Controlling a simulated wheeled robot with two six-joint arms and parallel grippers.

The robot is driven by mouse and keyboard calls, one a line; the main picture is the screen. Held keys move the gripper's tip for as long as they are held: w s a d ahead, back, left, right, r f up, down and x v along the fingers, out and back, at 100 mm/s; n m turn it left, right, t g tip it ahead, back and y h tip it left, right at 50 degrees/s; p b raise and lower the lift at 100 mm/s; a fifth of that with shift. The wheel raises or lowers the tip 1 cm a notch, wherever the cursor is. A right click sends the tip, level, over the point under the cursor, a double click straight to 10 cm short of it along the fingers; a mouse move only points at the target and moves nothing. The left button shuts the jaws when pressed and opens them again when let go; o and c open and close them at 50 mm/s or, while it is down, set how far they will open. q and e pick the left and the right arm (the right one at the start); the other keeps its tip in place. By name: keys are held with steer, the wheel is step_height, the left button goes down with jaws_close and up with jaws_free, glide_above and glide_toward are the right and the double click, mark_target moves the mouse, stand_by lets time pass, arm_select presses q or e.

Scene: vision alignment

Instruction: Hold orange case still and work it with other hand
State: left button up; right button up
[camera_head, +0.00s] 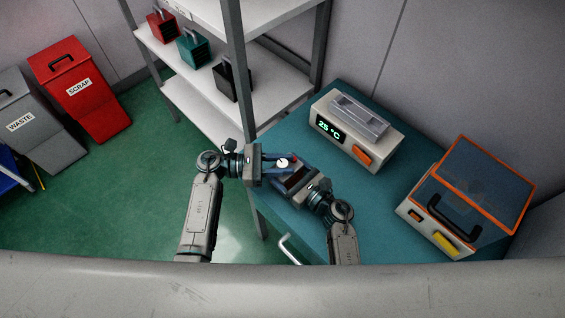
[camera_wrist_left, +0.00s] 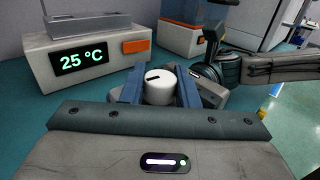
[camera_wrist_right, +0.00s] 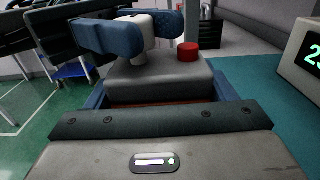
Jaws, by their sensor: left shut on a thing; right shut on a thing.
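A small grey case (camera_wrist_right: 160,80) with a dull orange lower strip, a white knob (camera_wrist_right: 140,50) and a red button (camera_wrist_right: 188,52) is at the table's left edge. My right gripper (camera_wrist_right: 163,100) is shut across its body, one blue finger on each side. My left gripper (camera_head: 276,163) is shut on the white knob, which shows between its blue fingers in the left wrist view (camera_wrist_left: 159,86). In the head view the grippers hide much of the case. The red button (camera_head: 295,158) stands clear beside the knob.
On the teal table (camera_head: 395,210) stand a device reading 25 °C (camera_head: 385,150) and a box with an orange-framed clear lid (camera_head: 410,213). A shelf rack (camera_head: 185,98) with red, teal and black cases stands behind. Waste and scrap bins (camera_head: 100,115) are at far left.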

mark_target(282, 163)
arm_select(q)
steer(key=m+g, duration=0.2)
steer(key=g, duration=0.2)
steer(key=m+g+y, duration=0.1)
steer(key=m+g, duration=0.2)
steer(key=g, duration=0.1)
steer(key=shift+y, duration=0.3)
steer(key=shift+m+g, duration=0.4)
steer(key=o, duration=1)
steer(key=shift+c, duration=0.2)
steer(key=shift+r, duration=0.1)
step_height(282, 163, up, 10)
steer(key=shift+f, duration=0.1)
